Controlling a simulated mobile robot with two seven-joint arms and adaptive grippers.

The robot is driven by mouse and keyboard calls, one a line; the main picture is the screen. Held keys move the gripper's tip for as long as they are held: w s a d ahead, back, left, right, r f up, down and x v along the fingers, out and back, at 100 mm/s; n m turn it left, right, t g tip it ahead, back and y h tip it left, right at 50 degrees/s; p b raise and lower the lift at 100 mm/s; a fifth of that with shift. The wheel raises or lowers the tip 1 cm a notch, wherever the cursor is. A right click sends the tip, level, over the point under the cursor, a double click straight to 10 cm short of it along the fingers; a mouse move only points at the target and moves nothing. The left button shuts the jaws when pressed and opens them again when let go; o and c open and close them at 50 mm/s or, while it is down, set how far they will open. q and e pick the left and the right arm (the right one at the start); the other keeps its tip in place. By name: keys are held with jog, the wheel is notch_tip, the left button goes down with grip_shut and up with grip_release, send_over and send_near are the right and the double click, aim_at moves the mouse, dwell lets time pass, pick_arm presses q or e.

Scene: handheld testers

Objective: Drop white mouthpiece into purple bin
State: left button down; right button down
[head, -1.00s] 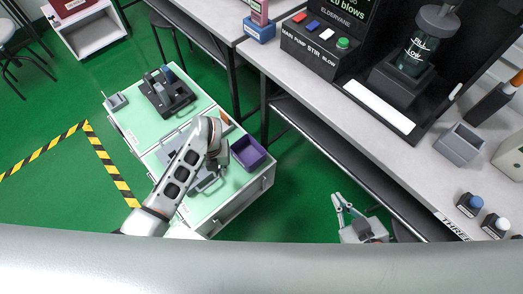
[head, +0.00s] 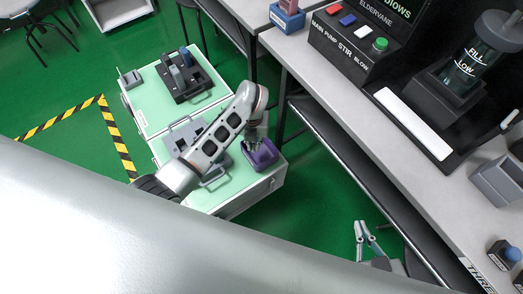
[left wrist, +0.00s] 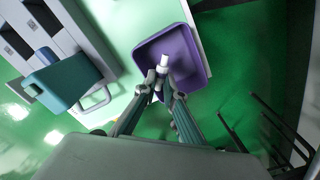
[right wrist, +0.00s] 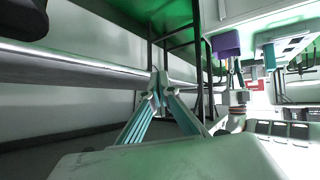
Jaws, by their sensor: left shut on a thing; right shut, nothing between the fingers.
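The white mouthpiece (left wrist: 164,62) is small and pale and sits between the fingertips of my left gripper (left wrist: 163,82) in the left wrist view. The purple bin (left wrist: 189,45) lies behind it in that view, so the mouthpiece shows over the bin's inside. In the head view the purple bin (head: 267,157) stands on the green-topped cart's right edge, with my left gripper (head: 256,143) pointing down over it. Whether the mouthpiece is below the bin's rim I cannot tell. My right gripper (head: 367,236) is shut and empty, low beside the bench; it also shows in the right wrist view (right wrist: 158,82).
The green-topped cart (head: 148,110) also carries a dark stand (head: 187,82) with grey devices and a small grey box (head: 131,78). A long grey bench (head: 330,95) with a black machine stands at right. Green floor is open between cart and bench.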

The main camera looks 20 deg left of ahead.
pick_arm(q)
jog(key=shift+f, duration=0.6)
jog(key=shift+w, duration=0.1)
jog(key=c, duration=2)
grip_release()
jog(key=shift+c, duration=0.2)
pick_arm(e)
jog(key=shift+r, duration=0.1)
pick_arm(q)
notch_tip(320, 180, up, 12)
